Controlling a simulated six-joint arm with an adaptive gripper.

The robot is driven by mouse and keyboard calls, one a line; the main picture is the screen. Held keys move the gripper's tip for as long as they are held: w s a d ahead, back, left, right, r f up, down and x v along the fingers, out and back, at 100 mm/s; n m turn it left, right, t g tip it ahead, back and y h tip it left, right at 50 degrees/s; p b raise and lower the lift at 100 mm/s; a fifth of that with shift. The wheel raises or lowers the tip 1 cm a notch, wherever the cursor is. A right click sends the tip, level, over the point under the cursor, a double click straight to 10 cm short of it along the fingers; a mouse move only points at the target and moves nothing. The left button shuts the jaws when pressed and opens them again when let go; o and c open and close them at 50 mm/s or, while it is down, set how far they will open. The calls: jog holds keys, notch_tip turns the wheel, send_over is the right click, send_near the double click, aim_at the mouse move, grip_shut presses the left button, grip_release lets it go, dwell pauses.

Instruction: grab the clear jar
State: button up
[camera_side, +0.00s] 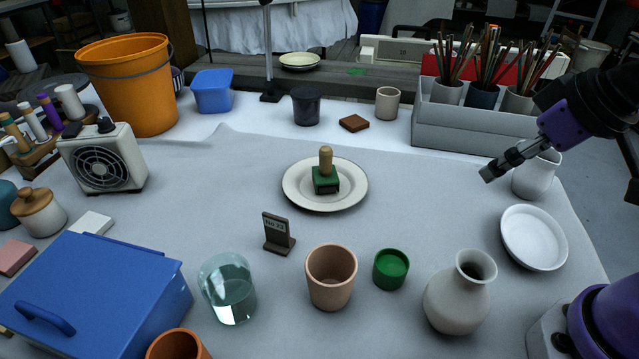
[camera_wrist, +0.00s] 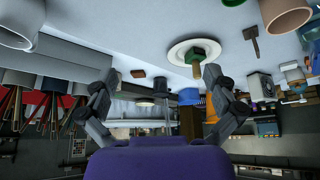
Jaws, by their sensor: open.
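The clear jar (camera_side: 228,289) is a see-through glass cylinder standing upright at the front left of the table, just right of the blue box. My gripper (camera_side: 487,174) is far from it, raised at the right side in front of the white jug. In the wrist view my gripper (camera_wrist: 158,82) has its two fingers spread apart with nothing between them. I cannot make out the clear jar in the wrist view.
Near the jar stand a blue box (camera_side: 88,296), a terracotta cup (camera_side: 331,277), a small sign (camera_side: 278,234) and an orange pot (camera_side: 178,345). A green cup (camera_side: 391,268) and grey vase (camera_side: 457,300) stand further right. A plate (camera_side: 300,197) holds a green stamp.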

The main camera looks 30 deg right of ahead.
jog(key=n+g+y, duration=0.4)
jog(key=n, duration=0.9)
send_over(227, 285)
jog(key=s+d, duration=0.2)
jog(key=s, duration=0.2)
notch_tip(227, 285, down, 9)
jog(key=shift+s+f, duration=0.1)
jog(key=shift+s, duration=0.05)
jog(key=x, duration=0.6)
jog(key=shift+w, duration=0.3)
jog(key=c, duration=1.3)
